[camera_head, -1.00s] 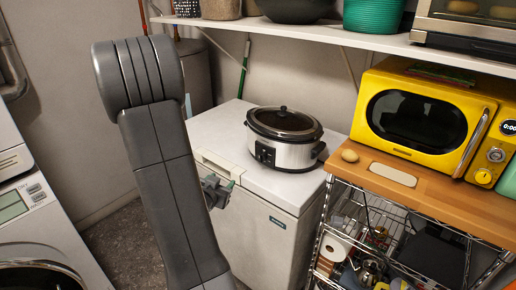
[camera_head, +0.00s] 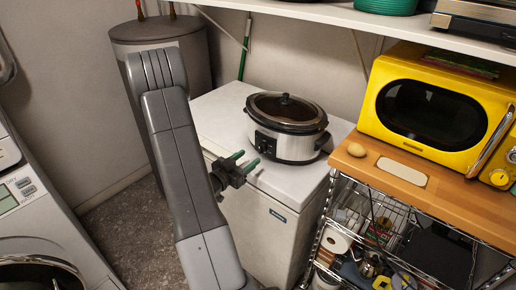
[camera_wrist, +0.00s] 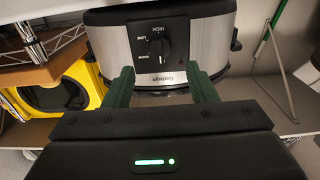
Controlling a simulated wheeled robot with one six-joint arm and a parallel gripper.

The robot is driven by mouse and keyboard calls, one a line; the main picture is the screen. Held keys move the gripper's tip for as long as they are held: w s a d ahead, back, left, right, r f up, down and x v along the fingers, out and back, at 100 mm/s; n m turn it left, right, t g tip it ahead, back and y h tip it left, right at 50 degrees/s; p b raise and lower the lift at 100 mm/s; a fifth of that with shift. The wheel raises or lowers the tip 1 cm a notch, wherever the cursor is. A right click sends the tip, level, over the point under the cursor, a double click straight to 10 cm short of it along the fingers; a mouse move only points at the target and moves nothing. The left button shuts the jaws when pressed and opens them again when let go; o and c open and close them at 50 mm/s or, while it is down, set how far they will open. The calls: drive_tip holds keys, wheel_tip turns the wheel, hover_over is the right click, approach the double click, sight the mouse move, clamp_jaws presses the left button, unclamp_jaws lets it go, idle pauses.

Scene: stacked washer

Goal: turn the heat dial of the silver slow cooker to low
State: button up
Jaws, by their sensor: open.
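The silver slow cooker (camera_head: 294,146) stands upright on a white chest freezer, its dark lid on. Its black control panel (camera_head: 265,143) faces my gripper (camera_head: 245,160). In the wrist view, which is upside down, the black heat dial (camera_wrist: 161,46) sits on the panel among small white labels, HIGH and LOW among them. I cannot tell surely which setting it points to. My gripper (camera_wrist: 158,68) is open and empty. Its green fingers point at the cooker front, on either side of the panel in the wrist view, and appear short of the dial.
The freezer top (camera_head: 220,112) is clear around the cooker. A shelf (camera_head: 330,13) overhangs behind. A grey cylindrical tank (camera_head: 165,60) stands at the back left.

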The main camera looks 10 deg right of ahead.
sight(262, 148)
drive_tip(key=p+x, duration=0.1)
drive_tip(key=x, duration=0.5)
drive_tip(key=shift+w+d, duration=0.1)
drive_tip(key=shift+d, duration=0.05)
drive_tip(key=shift+c, duration=0.2)
drive_tip(key=c, duration=0.9)
drive_tip(key=shift+f+b, duration=0.1)
drive_tip(key=shift+b, duration=0.2)
